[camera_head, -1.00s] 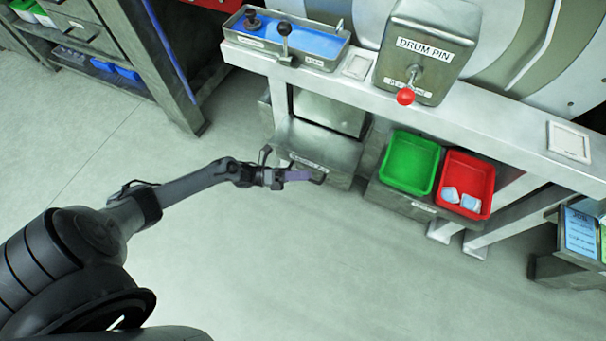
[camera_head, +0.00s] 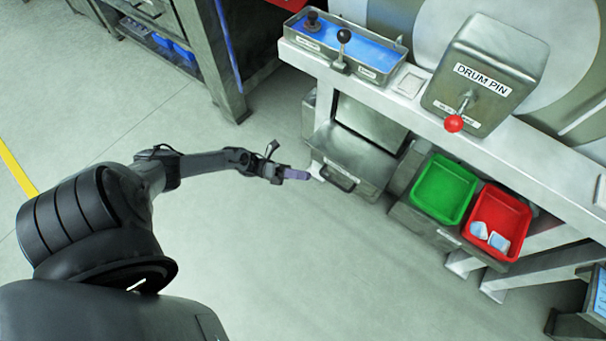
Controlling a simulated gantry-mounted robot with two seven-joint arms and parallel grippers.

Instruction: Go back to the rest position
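My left gripper (camera_head: 296,174) hangs at the end of my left arm, which comes in from the left over the floor. It is small in view and seen side-on. A purple part shows at its fingers; I cannot tell whether this is a finger pad or a held thing, nor whether the fingers are open. Its tip appears close to the front left of the grey metal bin (camera_head: 355,160) under the bench; the gap in depth is unclear. My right gripper is out of view.
The bench (camera_head: 395,108) carries a lever box (camera_head: 375,50) and the DRUM PIN housing (camera_head: 490,75) with a red knob (camera_head: 453,124). Below are a green bin (camera_head: 443,190) and a red bin (camera_head: 515,215) holding pale blue-white pieces (camera_head: 498,242). The foreground floor is clear.

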